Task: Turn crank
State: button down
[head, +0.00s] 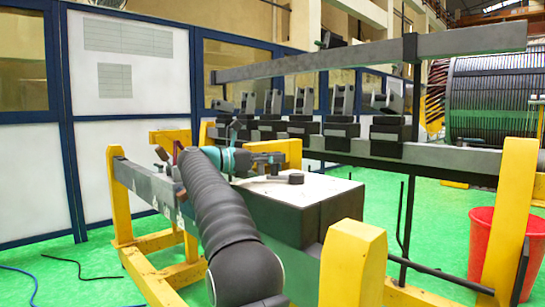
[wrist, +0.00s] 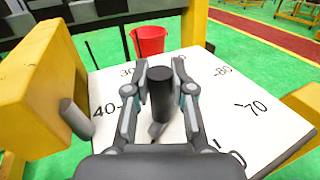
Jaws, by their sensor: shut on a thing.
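The crank handle, a dark upright cylinder (wrist: 160,86), stands over a white dial plate (wrist: 215,98) marked with numbers such as 30, 40, 70 and 80. My gripper (wrist: 159,92) has one finger on each side of the handle and is shut on it. A short grey piece shows below the handle between the fingers. In the head view my gripper (head: 268,161) is over the white top of a dark box (head: 290,208). The handle cannot be made out clearly there.
Yellow posts (head: 352,262) flank the box. A red bucket (head: 482,243) stands on the green floor at right. A grey beam (head: 380,55) and several dark blocks are behind.

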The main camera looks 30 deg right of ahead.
jog(key=c, duration=1)
grip_release()
jog(key=a, duration=0.4)
jog(key=w+a, duration=0.1)
jog(key=a, duration=0.6)
jog(key=shift+w+a, duration=0.4)
